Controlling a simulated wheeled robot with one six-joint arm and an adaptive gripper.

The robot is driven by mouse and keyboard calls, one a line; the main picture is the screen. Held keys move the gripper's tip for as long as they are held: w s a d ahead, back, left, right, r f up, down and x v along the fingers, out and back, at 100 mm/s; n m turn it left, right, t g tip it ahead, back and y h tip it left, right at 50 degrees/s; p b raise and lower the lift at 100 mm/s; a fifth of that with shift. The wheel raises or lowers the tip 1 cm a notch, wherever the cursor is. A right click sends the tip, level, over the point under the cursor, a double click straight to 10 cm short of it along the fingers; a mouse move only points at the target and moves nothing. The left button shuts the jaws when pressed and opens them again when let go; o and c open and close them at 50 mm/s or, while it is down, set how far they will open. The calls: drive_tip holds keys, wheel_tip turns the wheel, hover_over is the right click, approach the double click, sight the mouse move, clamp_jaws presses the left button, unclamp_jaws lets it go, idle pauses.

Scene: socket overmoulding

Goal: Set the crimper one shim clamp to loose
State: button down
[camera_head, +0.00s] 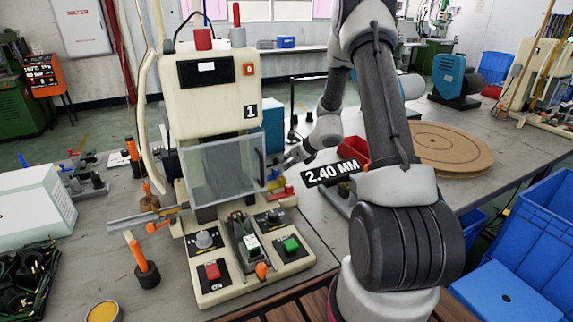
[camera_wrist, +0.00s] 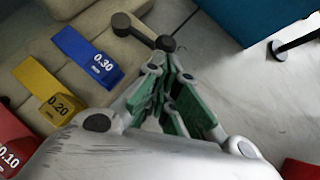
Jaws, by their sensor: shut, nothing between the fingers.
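Crimper one (camera_head: 212,100) is the cream press marked "1" in the head view. In the wrist view, a dark lever with a round knob (camera_wrist: 165,43) and a round pivot end (camera_wrist: 122,22) lies on the cream base; it looks like the shim clamp. Its setting cannot be read. My gripper (camera_wrist: 170,75) is shut and empty, its green-padded fingers pointing at the knob from just below it in the picture; whether they touch cannot be told. In the head view my gripper (camera_head: 292,158) is small, at the press's right side.
Blue 0.30 (camera_wrist: 88,58), yellow 0.20 (camera_wrist: 45,92) and red 0.10 (camera_wrist: 10,145) shims lie left of my gripper. A clear guard (camera_head: 225,168) fronts the press. A 2.40 MM sign (camera_head: 332,173) and a red bin (camera_head: 354,150) stand to the right.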

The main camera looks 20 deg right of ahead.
drive_tip(key=shift+w+d+n+g+y, duration=0.15)
drive_tip(key=shift+w+n+g+y, duration=0.1)
drive_tip(key=shift+w+n+y, duration=0.25)
drive_tip(key=shift+w+d+n+g+y, duration=0.15)
drive_tip(key=shift+w+n+g+y, duration=0.25)
drive_tip(key=shift+n, duration=0.3)
drive_tip(key=w+n+g+y, duration=0.1)
drive_tip(key=w+n, duration=0.1)
drive_tip(key=shift+w+n, duration=0.15)
drive_tip(key=shift+n, duration=0.25)
drive_tip(key=w+n+g+y, duration=0.1)
drive_tip(key=w+n+g, duration=0.1)
drive_tip(key=shift+w+a+n, duration=0.1)
drive_tip(key=shift+a+n, duration=0.05)
drive_tip(key=shift+n, duration=0.25)
drive_tip(key=shift+w+a+y, duration=0.25)
drive_tip(key=shift+w+y, duration=0.05)
drive_tip(key=shift+w, duration=0.25)
drive_tip(key=shift+r, duration=0.1)
